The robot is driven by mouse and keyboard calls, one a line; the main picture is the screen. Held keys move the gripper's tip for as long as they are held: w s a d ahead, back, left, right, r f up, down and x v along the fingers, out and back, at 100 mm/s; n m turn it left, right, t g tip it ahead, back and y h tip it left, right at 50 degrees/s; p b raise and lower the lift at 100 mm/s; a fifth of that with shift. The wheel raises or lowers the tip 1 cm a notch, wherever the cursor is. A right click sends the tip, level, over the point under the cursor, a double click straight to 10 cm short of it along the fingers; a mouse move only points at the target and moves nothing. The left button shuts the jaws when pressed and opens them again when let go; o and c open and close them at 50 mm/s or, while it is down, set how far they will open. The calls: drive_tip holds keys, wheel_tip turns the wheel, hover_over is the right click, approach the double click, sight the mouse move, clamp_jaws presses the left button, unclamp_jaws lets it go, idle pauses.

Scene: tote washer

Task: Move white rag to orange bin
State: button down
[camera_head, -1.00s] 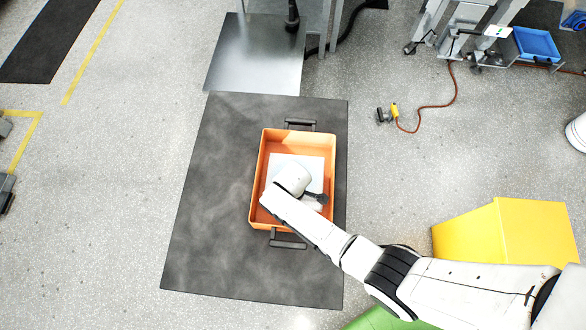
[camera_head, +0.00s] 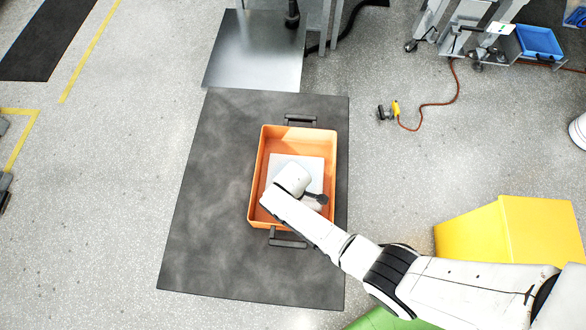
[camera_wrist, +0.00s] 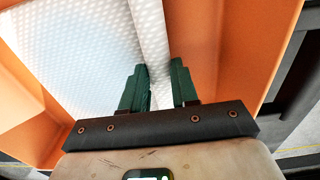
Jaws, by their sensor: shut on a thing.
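The orange bin (camera_head: 255,182) stands on the dark mat, its open top facing up. The white rag (camera_head: 311,168) shows in the head view within the bin's outline, partly hidden by my arm. In the wrist view the white rag (camera_wrist: 80,45) has a dimpled texture, and a fold of it runs down between the fingers. My gripper (camera_wrist: 160,85) is shut on this fold, with orange bin walls on both sides. In the head view my arm reaches over the bin's near edge and hides the fingers. I cannot tell whether the rag touches the bin floor.
The bin has black handles (camera_head: 288,238) at its near and far ends. A dark mat (camera_head: 225,200) lies beneath it, with a metal plate (camera_head: 255,50) behind. A yellow box (camera_head: 515,235) is at right. The floor at left is largely clear.

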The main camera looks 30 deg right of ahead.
drive_tip(key=shift+f, duration=0.35)
idle(0.3)
unclamp_jaws()
idle(0.7)
drive_tip(key=shift+r, duration=0.1)
idle(0.3)
drive_tip(key=shift+r+p, duration=4.3)
drive_tip(key=shift+r, duration=0.15)
drive_tip(key=s+d+r+m, duration=0.3)
drive_tip(key=s+d+r, duration=0.1)
drive_tip(key=r, duration=0.4)
drive_tip(key=s+d+r+m, duration=0.4)
drive_tip(key=s+r, duration=0.2)
drive_tip(key=r, duration=0.2)
drive_tip(key=s+d+r+m+t, duration=0.1)
drive_tip(key=s+d+r+m, duration=0.3)
drive_tip(key=s+r, duration=0.2)
wheel_tip(320, 180, up, 3)
drive_tip(key=shift+d+f, duration=0.2)
drive_tip(key=shift+d, duration=0.15)
